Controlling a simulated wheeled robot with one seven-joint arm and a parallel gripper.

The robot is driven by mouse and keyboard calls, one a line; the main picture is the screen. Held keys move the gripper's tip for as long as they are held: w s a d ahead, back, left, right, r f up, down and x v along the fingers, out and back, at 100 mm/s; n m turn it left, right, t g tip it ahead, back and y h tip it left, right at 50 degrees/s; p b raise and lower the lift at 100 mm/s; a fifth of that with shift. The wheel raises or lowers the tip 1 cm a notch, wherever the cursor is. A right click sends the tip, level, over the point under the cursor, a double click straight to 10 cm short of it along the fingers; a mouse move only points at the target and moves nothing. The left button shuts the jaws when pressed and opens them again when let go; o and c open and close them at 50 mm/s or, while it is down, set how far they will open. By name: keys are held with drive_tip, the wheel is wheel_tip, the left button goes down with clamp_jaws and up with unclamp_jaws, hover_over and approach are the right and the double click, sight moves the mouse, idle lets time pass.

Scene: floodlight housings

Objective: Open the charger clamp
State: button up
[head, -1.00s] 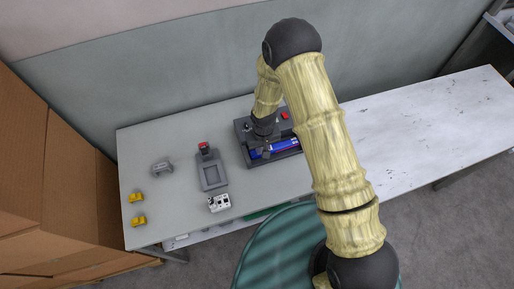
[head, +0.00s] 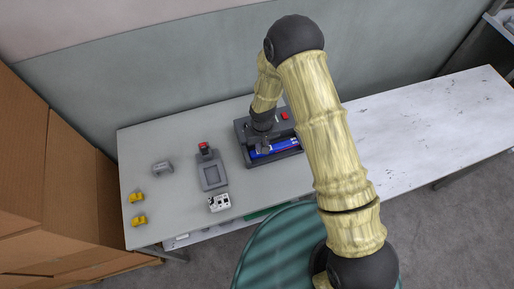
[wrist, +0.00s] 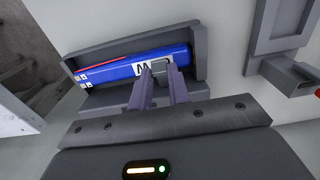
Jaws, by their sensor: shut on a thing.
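The charger (head: 243,157) is a dark grey box on the bench, with a blue battery (head: 284,145) lying in its long recess. In the wrist view the charger's raised wall (wrist: 130,38) runs behind the blue battery (wrist: 115,71), which shows a white label with a letter. My gripper (head: 262,143) is over the left part of the charger. In the wrist view my gripper (wrist: 160,82) is shut on a small grey piece, seemingly the clamp (wrist: 159,68), beside the battery. My fingers hide part of that piece, so its exact position is unclear.
A red button (head: 284,115) sits on the charger's back right. To the left are a grey fixture (head: 212,175) with a red knob, a white block (head: 219,202), a small grey part (head: 162,168) and two yellow parts (head: 136,197). The white bench (head: 430,135) at right is clear.

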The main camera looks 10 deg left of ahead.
drive_tip(key=shift+a+r, duration=0.1)
drive_tip(key=shift+a, duration=0.05)
drive_tip(key=shift+w+a+r, duration=0.15)
drive_tip(key=shift+w+r, duration=0.25)
idle(0.4)
drive_tip(key=shift+w+a+r, duration=0.15)
drive_tip(key=shift+w+a, duration=0.05)
idle(0.4)
drive_tip(key=shift+w+a+r, duration=0.2)
drive_tip(key=shift+w, duration=0.15)
